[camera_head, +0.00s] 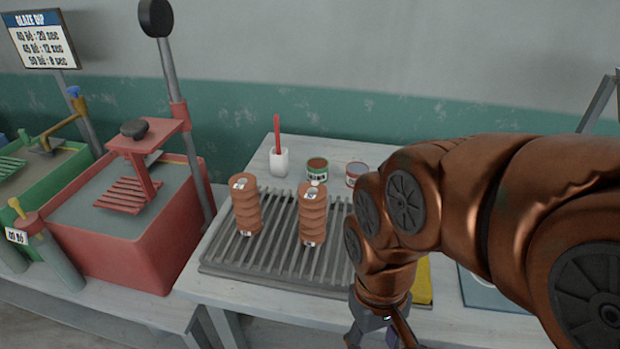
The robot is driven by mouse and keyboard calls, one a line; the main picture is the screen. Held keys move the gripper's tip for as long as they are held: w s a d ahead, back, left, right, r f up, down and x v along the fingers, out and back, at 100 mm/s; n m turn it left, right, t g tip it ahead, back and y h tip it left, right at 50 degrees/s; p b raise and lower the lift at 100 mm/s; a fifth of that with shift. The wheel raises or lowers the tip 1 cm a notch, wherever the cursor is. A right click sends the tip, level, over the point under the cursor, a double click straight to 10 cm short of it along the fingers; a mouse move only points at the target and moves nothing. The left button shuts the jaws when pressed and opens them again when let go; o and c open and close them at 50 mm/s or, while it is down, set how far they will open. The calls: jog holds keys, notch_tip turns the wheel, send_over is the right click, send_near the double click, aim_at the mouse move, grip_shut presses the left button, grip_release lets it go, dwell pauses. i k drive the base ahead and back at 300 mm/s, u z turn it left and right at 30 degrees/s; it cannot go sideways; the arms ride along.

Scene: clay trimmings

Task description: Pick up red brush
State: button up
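The red brush (277,132) stands upright in a small white cup (279,164) at the back left of the white table, against the wall. Only its red handle shows; its lower end is hidden inside the cup. My gripper (384,338) is at the bottom of the head view, in front of the table's front edge and well to the front right of the brush. It is partly cut off by the frame, and I cannot tell whether its fingers are open or shut.
Two ribbed clay pieces (246,206) (312,216) stand on a grey slatted rack (270,262) between my gripper and the brush. A green-labelled can (316,170) and a red can (356,174) stand right of the cup. A red dipping tank (125,235) is at left.

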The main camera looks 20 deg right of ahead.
aim_at(276, 118)
jog(key=z, duration=0.15)
jog(key=k, duration=0.45)
jog(key=u, duration=1.25)
jog(key=i, duration=1.25)
jog(key=z, duration=0.4)
